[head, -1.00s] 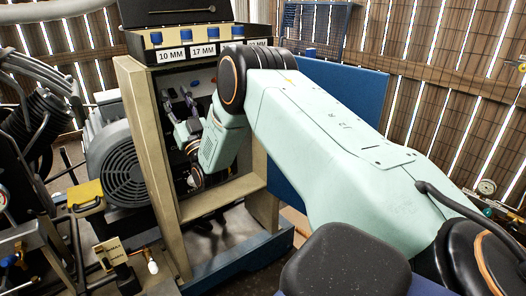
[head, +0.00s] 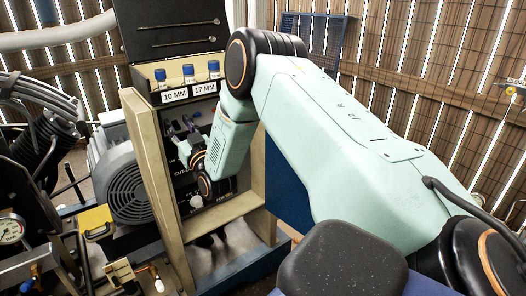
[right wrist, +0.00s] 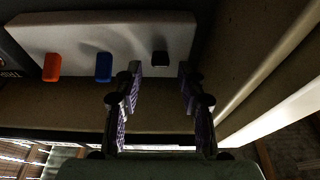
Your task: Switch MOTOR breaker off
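In the right wrist view, a pale panel carries three breaker levers in a row: orange (right wrist: 52,67), blue (right wrist: 104,67) and black (right wrist: 160,58). I cannot read which one is MOTOR. My right gripper (right wrist: 160,85) is open and empty, its two purple-padded fingers apart. The black lever shows between the fingertips; I see no clear contact. In the head view my right gripper (head: 182,130) reaches inside the tan cabinet (head: 150,165), in front of its dark control panel. My right arm hides part of that panel and the levers. My left gripper is not in view.
A black tray with blue-topped sockets (head: 188,73) and 10 MM and 17 MM labels tops the cabinet. A grey finned motor (head: 122,185) stands at left.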

